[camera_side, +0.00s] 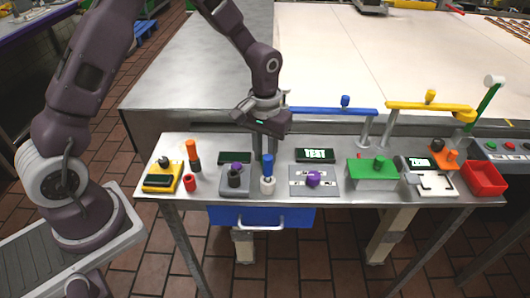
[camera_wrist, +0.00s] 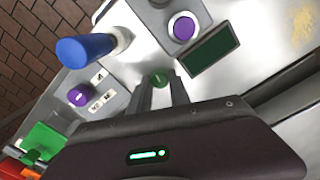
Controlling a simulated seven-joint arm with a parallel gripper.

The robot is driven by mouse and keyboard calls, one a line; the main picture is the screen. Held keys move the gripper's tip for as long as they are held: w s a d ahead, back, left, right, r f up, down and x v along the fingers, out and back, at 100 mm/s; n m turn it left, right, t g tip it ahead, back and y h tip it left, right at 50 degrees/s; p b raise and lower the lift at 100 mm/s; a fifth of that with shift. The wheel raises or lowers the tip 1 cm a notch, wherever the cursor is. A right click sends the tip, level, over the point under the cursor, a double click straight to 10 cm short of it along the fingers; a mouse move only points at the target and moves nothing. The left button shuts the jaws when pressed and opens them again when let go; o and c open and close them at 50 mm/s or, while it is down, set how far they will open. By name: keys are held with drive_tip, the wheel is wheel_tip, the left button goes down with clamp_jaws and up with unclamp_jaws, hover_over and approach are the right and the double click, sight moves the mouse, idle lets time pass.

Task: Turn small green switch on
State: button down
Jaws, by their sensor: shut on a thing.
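A small round green switch (camera_wrist: 159,80) shows between my fingertips in the wrist view. My gripper (camera_wrist: 160,92) is shut on it, with one finger on each side. In the side view my gripper (camera_side: 265,150) points down at the metal table, behind the blue-topped post (camera_side: 268,162). The switch is hidden or too small to make out there. I cannot tell the switch's position from these frames.
The blue-topped post also stands close by in the wrist view (camera_wrist: 88,48). A grey box with a purple button (camera_wrist: 183,27) and a dark display (camera_wrist: 211,49) are nearby.

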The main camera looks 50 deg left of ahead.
drive_tip(key=m, duration=0.4)
drive_tip(key=shift+m, duration=0.3)
drive_tip(key=m, duration=0.4)
drive_tip(key=shift+r, duration=0.1)
drive_tip(key=shift+m, duration=0.3)
drive_tip(key=c, duration=1.5)
unclamp_jaws()
